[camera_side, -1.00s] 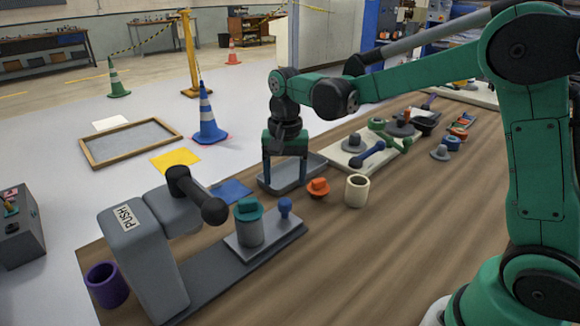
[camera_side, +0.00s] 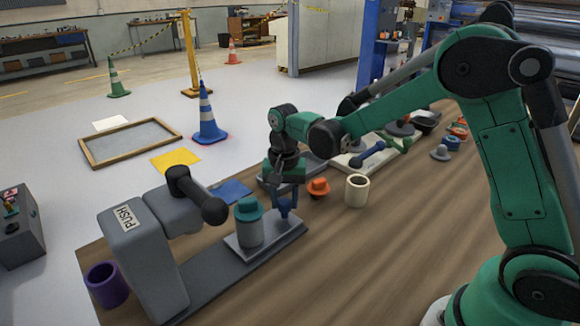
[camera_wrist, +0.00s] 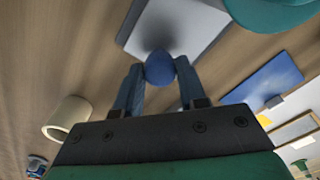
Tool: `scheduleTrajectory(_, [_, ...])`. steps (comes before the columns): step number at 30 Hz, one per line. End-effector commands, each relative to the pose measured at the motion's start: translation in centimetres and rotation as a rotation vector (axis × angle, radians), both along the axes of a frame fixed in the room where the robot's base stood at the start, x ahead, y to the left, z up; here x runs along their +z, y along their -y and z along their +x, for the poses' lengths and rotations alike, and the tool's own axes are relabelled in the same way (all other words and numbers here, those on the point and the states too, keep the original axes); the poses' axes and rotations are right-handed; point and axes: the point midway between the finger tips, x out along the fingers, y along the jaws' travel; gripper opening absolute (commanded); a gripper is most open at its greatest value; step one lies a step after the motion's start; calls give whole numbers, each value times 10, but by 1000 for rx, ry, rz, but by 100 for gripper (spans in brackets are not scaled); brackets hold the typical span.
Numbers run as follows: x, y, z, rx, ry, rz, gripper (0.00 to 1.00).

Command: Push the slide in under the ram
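The grey slide plate (camera_side: 288,232) lies on its track in front of the grey press marked PUSH (camera_side: 135,235). A grey cup with a teal lid (camera_side: 249,222) stands on the slide, outside the space below the press's dark ram (camera_side: 213,209). A blue knob stands upright at the slide's right end; its ball (camera_wrist: 160,68) shows in the wrist view. My gripper (camera_side: 285,207) points down over the slide's end. Its two fingers flank the knob closely and look shut on it. They partly hide the knob in the side view.
A purple cup (camera_side: 106,285) stands left of the press. A blue sheet (camera_side: 230,192) lies behind the slide. The wooden table's front is clear.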

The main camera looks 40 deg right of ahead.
Motion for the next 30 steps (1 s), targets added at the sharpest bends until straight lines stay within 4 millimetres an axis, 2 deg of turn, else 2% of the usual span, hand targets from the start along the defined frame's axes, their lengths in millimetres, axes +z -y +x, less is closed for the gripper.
scheduleTrajectory(1, [0,0,0,0,0,0,8])
scheduleTrajectory(2, [0,0,0,0,0,0,0])
scheduleTrajectory(30, [1,0,0,0,-1,-1,0])
